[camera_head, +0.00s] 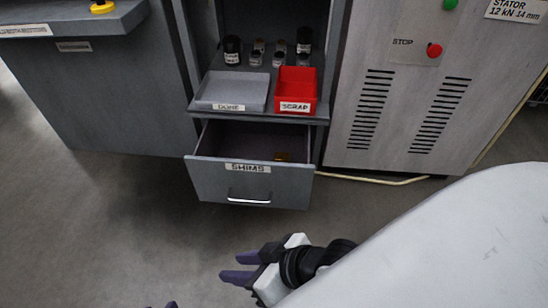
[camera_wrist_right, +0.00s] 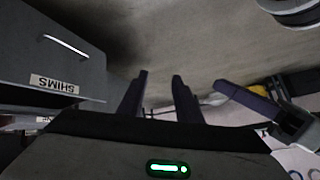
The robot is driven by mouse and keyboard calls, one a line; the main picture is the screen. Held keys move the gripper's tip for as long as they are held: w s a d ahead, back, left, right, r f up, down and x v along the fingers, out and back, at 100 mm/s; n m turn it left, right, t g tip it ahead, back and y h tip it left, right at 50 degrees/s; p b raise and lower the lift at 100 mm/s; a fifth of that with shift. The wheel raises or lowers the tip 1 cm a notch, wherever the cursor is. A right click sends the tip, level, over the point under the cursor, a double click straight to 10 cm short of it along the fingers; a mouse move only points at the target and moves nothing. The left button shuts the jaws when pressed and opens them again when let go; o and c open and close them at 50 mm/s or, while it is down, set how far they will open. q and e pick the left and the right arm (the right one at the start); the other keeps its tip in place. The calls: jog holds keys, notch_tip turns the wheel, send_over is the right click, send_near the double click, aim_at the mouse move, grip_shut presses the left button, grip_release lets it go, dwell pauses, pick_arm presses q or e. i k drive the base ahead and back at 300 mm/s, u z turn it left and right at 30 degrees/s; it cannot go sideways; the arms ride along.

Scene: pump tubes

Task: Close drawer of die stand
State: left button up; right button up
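The drawer (camera_head: 222,184) of the stand is pulled open, with a grey front, a "SHIMS" label and a silver bar handle (camera_head: 249,199). A small yellowish item (camera_head: 282,156) lies inside. In the right wrist view the drawer front (camera_wrist_right: 45,55) is at the upper left. My right gripper (camera_head: 231,267) is in front of and below the drawer, apart from it. Its fingers (camera_wrist_right: 158,85) are open with nothing between them. My left gripper shows only as a dark fingertip (camera_head: 171,305) at the head view's bottom edge; part of it shows in the wrist view (camera_wrist_right: 250,103).
Above the drawer, a shelf (camera_head: 205,114) holds a grey "DONE" tray (camera_head: 230,107) and a red "SCRAP" bin (camera_head: 297,106), with several small cylinders behind. A grey cabinet (camera_head: 350,150) stands right, a bench (camera_head: 110,95) left. A pale cable (camera_head: 375,180) lies on the floor. Floor before the drawer is clear.

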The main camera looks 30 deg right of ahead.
aim_at(232, 162)
jog(key=z, duration=0.6)
jog(key=i, duration=0.55)
jog(key=u, duration=0.95)
jog(key=k, duration=0.15)
jog(key=z, duration=1.6)
